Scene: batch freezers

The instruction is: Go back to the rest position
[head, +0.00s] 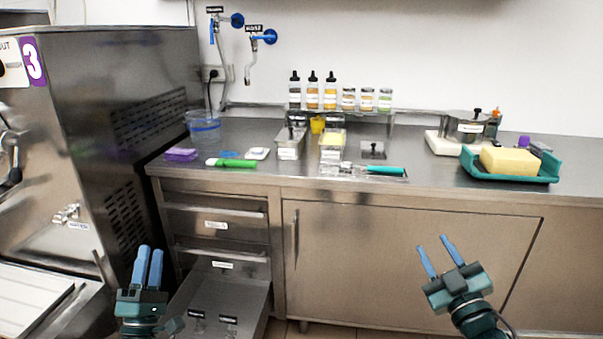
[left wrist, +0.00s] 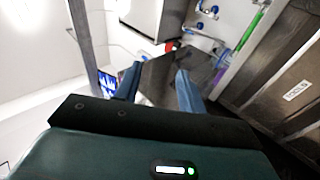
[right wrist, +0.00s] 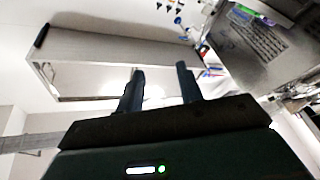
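My left gripper (head: 149,250) is at the lower left of the head view, in front of the freezer's side and left of the drawers. Its two blue fingers point up and stand a little apart. The left wrist view shows a clear gap between the fingertips (left wrist: 157,76) with nothing held. My right gripper (head: 434,244) is at the lower right, in front of the cabinet door, below the counter edge. Its fingers are spread and empty, which the right wrist view (right wrist: 160,70) also shows. Neither gripper appears to touch anything.
A steel counter (head: 230,176) spans the back, holding containers, bottles, a green-handled spatula (head: 232,163) and a teal tray (head: 545,180) with a yellow block (head: 510,161). A freezer (head: 120,80) stands left. A low drawer (head: 255,310) is pulled out beside my left gripper.

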